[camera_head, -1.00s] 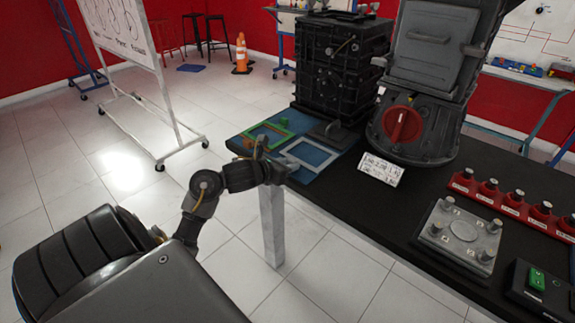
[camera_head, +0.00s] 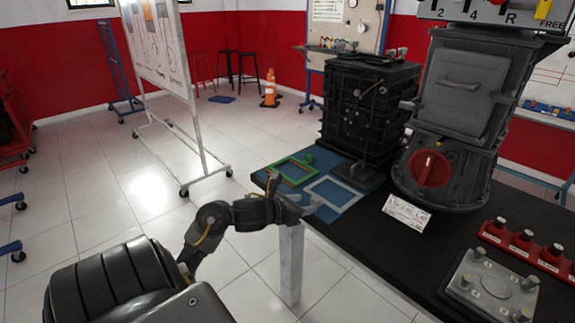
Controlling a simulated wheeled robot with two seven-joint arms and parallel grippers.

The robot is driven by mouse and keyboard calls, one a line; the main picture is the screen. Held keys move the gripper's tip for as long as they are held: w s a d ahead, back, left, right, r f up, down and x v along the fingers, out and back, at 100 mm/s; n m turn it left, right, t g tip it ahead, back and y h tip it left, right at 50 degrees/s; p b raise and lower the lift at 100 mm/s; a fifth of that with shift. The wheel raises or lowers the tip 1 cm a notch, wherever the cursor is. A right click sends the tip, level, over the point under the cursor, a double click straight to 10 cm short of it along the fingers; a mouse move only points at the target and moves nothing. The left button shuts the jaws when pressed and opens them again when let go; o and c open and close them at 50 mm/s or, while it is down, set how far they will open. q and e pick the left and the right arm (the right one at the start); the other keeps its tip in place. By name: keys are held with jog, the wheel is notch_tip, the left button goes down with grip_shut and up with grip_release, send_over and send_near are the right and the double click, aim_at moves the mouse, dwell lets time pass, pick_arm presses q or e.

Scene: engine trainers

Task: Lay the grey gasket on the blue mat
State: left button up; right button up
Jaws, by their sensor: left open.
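The grey gasket (camera_head: 347,184), a light grey rectangular frame, lies flat on the blue mat (camera_head: 328,160) at the table's left corner. My left gripper (camera_head: 302,207) is at the mat's front edge, just left of the gasket's near side. Its jaws are open, small and partly hidden by the wrist. I see nothing held between them. Whether a finger touches the gasket cannot be told. My right gripper is not in view.
A green frame (camera_head: 303,163) with an orange-brown piece (camera_head: 272,181) lies on the mat's left part. A dark engine block (camera_head: 365,110) stands behind the mat.

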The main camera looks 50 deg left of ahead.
pick_arm(q)
jog(key=v, duration=0.8)
jog(key=s+d+f+n+g, duration=0.1)
jog(key=d+f+n+g, duration=0.15)
jog(key=f+n, duration=1.05)
jog(key=s+d+f+n+g, duration=0.2)
jog(key=f+n, duration=0.5)
jog(key=f, duration=1.1)
jog(key=s+d+f+n+g, duration=0.3)
jog(key=s+d+f+n, duration=0.3)
jog(key=s+f, duration=0.4)
jog(key=s+d+f+n+g, duration=0.4)
jog(key=s+d+f+n, duration=0.3)
jog(key=s+f, duration=0.3)
notch_tip(320, 180, down, 3)
jog(key=shift+s+d+f, duration=0.1)
jog(key=shift+s+d, duration=0.2)
jog(key=shift+d, duration=0.1)
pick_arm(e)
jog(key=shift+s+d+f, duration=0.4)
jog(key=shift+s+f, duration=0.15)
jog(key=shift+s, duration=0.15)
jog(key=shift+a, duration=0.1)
